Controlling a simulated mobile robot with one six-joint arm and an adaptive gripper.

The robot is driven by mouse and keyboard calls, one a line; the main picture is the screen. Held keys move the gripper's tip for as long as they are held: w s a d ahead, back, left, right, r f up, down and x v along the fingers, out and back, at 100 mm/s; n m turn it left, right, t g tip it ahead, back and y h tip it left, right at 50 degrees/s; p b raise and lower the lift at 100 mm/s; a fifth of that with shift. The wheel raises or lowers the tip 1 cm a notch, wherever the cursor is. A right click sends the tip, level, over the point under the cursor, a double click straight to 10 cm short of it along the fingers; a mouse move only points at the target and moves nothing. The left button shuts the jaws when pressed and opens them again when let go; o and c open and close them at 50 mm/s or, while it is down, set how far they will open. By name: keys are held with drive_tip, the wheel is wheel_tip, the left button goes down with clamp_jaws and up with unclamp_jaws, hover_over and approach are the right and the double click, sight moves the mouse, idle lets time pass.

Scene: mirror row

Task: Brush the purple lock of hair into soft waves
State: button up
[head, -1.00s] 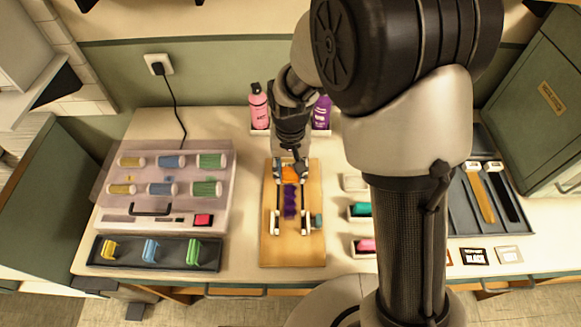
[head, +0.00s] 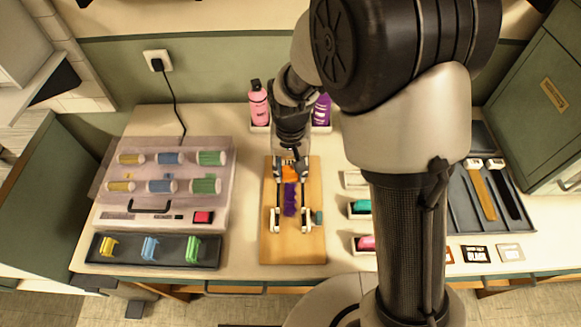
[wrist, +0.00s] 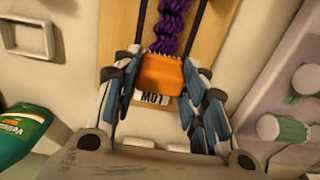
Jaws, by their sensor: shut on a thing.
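The purple lock of hair (head: 290,200) lies wavy along a wooden board (head: 272,250) in the head view, between two dark rails with white end pieces. Its far end also shows in the wrist view (wrist: 172,22), thick and rippled. My gripper (wrist: 160,82) is over the far end of the board, its fingers on both sides of an orange block (wrist: 160,73) and shut on it. The block also shows in the head view (head: 289,173), at the far end of the lock.
A clear case of rollers (head: 222,185) and a dark tray of coloured clips (head: 128,250) stand left of the board. A pink bottle (head: 258,103) and a purple bottle (head: 322,109) stand behind. Small trays (head: 361,209) sit close on the right, partly behind my arm.

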drive_tip(key=shift+f+b, duration=0.3)
drive_tip(key=shift+f, duration=0.2)
drive_tip(key=shift+s, duration=0.2)
idle(1.1)
drive_tip(key=shift+s+f, duration=0.1)
drive_tip(key=shift+s, duration=0.95)
drive_tip(key=shift+s, duration=0.2)
drive_tip(key=shift+s, duration=0.9)
drive_tip(key=shift+a, duration=0.1)
drive_tip(key=shift+s, duration=1.05)
